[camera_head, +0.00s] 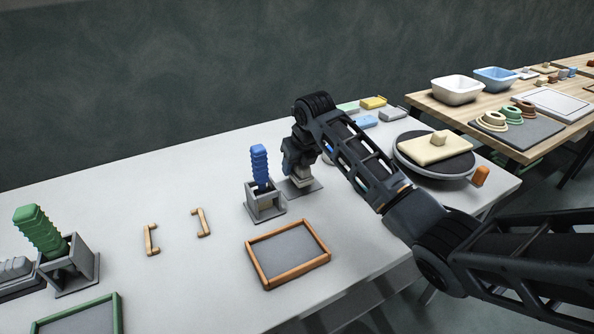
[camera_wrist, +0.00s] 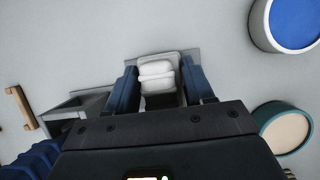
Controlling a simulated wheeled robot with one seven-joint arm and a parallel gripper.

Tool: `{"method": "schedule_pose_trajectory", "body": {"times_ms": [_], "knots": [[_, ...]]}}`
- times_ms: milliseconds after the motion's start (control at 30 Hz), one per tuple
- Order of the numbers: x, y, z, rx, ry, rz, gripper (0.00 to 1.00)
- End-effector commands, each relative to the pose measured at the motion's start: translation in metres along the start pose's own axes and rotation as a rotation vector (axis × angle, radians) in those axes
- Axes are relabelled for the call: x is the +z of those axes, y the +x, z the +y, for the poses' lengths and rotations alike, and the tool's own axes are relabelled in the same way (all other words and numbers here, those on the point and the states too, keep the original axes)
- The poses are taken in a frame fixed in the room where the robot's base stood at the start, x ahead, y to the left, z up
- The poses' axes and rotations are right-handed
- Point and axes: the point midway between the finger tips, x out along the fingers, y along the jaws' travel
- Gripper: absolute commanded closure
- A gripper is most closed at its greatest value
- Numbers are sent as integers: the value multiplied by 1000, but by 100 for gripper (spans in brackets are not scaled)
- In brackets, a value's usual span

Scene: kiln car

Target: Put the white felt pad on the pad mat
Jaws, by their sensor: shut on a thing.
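The white felt pad (camera_wrist: 157,76) is between the two fingers of my gripper (camera_wrist: 160,77) in the wrist view. The gripper is shut on it. In the head view my gripper (camera_head: 301,170) points down over a small grey mat (camera_head: 313,187), right of the blue-handled holder. A pale bit of the pad shows below the fingers. The pad is over the mat, and I cannot tell whether it touches it. The mat's edge shows behind the pad in the wrist view, and my gripper hides the rest.
A grey holder with a blue ribbed handle (camera_head: 260,167) stands close left of my gripper. A wood-framed tray (camera_head: 289,254) lies in front. A blue-topped round container (camera_wrist: 295,22) and a teal-rimmed one (camera_wrist: 285,130) are to the right in the wrist view. The turntable (camera_head: 436,157) stands farther right.

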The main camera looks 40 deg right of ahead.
Motion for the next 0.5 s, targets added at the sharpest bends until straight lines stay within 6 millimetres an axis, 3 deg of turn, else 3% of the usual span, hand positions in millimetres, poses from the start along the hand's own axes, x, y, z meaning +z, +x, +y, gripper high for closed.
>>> {"method": "schedule_pose_trajectory", "body": {"times_ms": [200, 500], "knots": [[-10, 22, 0, 0, 1, 0, 72], [-10, 24, 0, 0, 0, 0, 72]]}}
